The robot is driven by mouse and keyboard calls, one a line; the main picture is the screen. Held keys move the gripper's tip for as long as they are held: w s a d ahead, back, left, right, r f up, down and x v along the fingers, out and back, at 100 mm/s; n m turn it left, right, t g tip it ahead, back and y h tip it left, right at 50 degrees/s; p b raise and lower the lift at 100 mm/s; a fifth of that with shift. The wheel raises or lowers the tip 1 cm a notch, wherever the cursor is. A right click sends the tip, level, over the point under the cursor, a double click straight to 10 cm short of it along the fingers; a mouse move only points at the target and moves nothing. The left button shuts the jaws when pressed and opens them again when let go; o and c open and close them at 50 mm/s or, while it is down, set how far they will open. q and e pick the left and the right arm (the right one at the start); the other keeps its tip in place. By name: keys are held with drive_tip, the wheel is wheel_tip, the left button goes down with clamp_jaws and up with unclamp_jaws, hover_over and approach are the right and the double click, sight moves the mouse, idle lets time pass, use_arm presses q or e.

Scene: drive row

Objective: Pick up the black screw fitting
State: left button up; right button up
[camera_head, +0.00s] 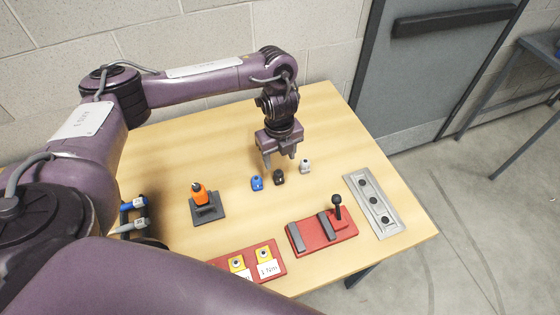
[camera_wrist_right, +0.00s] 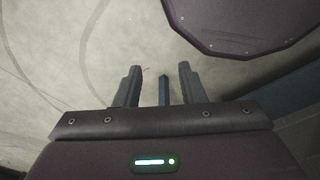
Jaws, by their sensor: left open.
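The black screw fitting (camera_head: 279,177) stands on the wooden table between a blue fitting (camera_head: 257,183) on its left and a light grey fitting (camera_head: 305,166) on its right. My left gripper (camera_head: 280,159) points down just behind and above the black fitting. Its fingers are apart with nothing visible between them, and I cannot tell its exact height. My right gripper (camera_wrist_right: 160,84) shows in the right wrist view. Its fingers are apart and empty, over the concrete floor.
An orange tool (camera_head: 200,194) stands in a dark holder on the left. A red fixture (camera_head: 322,232) with a black lever and a grey plate with holes (camera_head: 362,180) are at the right. A red labelled board (camera_head: 217,262) is at the front. A block wall is behind.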

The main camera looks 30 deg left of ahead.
sight(279, 172)
use_arm(q)
drive_tip(key=f, duration=0.1)
drive_tip(key=s+f+b, duration=0.1)
drive_tip(key=f, duration=0.1)
drive_tip(key=shift+f, duration=0.25)
drive_tip(key=f, duration=0.2)
drive_tip(key=w+f+b, duration=0.1)
drive_tip(key=f, duration=0.1)
drive_tip(key=shift+a, duration=0.1)
drive_tip(key=shift+s+r, duration=0.1)
drive_tip(key=shift+c, duration=0.2)
drive_tip(key=c, duration=1)
use_arm(e)
drive_tip(key=s, duration=0.1)
drive_tip(key=s+f, duration=0.1)
drive_tip(key=s+d+f, duration=0.1)
drive_tip(key=shift+s+f, duration=0.1)
drive_tip(key=shift+s, duration=0.25)
